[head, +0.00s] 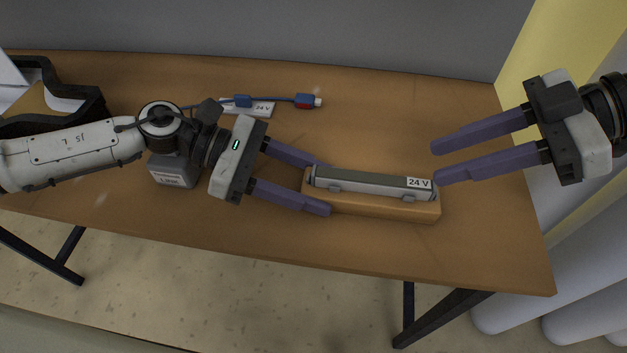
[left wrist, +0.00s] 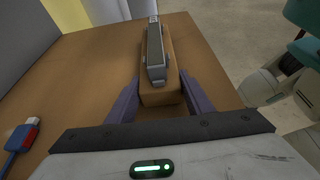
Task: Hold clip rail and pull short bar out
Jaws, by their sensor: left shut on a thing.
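The clip rail (head: 385,206) is a tan block lying near the table's front edge, with grey clips on top. The short bar (head: 365,184), grey with a white "24 V" label at its right end, sits in the clips along the rail. My left gripper (head: 327,187) is shut on the rail's left end, one finger on each long side. The left wrist view shows the rail (left wrist: 158,95) between the fingers, with the bar (left wrist: 155,52) on top. My right gripper (head: 436,162) is open and empty; its lower fingertip appears close to the bar's right end. Whether they touch is unclear.
A blue cable with a red-and-blue plug (head: 307,101) lies at the back beside a "24 V" card (head: 262,109). A grey box (head: 172,170) stands under my left wrist. A black-rimmed tray (head: 92,104) is at the far left. The table between cable and rail is clear.

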